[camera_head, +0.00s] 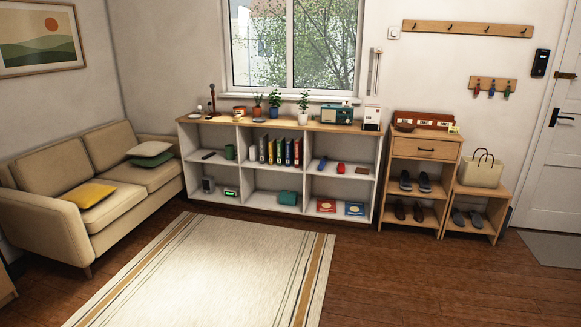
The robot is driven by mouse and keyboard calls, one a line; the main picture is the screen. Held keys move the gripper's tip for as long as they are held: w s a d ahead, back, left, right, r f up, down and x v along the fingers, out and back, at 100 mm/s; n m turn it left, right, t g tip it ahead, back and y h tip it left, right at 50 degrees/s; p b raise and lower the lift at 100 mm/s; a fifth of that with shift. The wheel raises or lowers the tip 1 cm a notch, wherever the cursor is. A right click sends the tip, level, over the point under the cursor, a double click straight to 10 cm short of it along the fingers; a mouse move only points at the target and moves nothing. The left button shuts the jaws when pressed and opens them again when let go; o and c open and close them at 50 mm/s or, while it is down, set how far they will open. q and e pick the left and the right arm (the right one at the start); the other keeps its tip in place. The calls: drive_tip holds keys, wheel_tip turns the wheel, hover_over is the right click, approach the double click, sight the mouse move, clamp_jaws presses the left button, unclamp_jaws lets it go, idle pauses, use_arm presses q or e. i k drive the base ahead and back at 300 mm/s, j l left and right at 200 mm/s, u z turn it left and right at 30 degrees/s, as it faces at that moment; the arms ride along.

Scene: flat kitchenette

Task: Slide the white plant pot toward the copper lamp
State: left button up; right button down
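A white plant pot (303,118) with a leafy green plant stands upright on the wooden top of the low white shelf (240,180), right of its middle. A slim reddish-brown upright item (212,99) near the left end of the same top may be the copper lamp; it is too small to be sure. Between them stand a blue pot (274,112) and a terracotta pot (257,111), each with a plant. Neither of my grippers is in view.
A teal radio (337,114) stands right of the white pot. A beige sofa (95,185) is at left. A striped rug (215,270) lies before the shelf, with bare wooden floor to its right. A shoe cabinet (425,150) stands right of the shelf.

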sight(303, 116)
drive_tip(key=i, duration=3.9)
drive_tip(key=i+u, duration=0.2)
drive_tip(key=i, duration=0.25)
drive_tip(key=i+l+u, duration=0.15)
drive_tip(key=i, duration=0.35)
drive_tip(key=i+l+u, duration=0.2)
drive_tip(key=i, duration=0.25)
